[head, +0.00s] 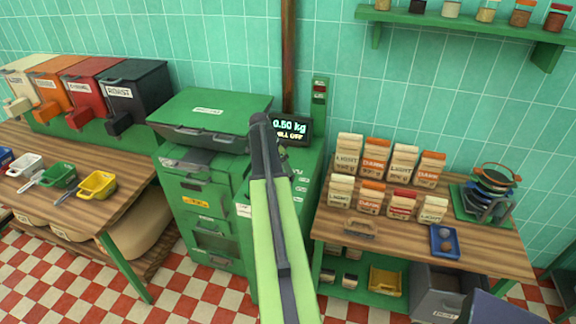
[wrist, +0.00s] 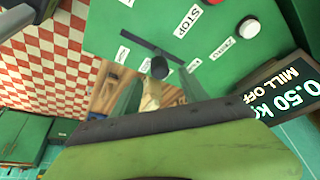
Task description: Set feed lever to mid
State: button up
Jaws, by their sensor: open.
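The feed lever (wrist: 160,68) shows in the wrist view as a round black knob, with a tan stem below it, on a green panel (wrist: 150,18). A dark slot (wrist: 137,42) runs up and left from the knob. Small white labels by the slot are too small to read. My gripper (wrist: 155,86) is open, with its grey-green fingers on either side of the stem. I cannot tell whether they touch it. In the head view my gripper (head: 264,130) is over the green mill (head: 205,205); my arm hides the lever there.
A display (head: 291,129) reads 0.50 kg, mill off. A red button (wrist: 205,1) by the STOP label and a white button (wrist: 249,29) sit near the lever. Coffee bags (head: 402,160) stand on the right bench; scoops (head: 97,184) lie on the left one.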

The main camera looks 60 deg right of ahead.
jog(key=p+v, duration=0.9)
jog(key=v, duration=0.3)
jog(key=shift+f, duration=0.1)
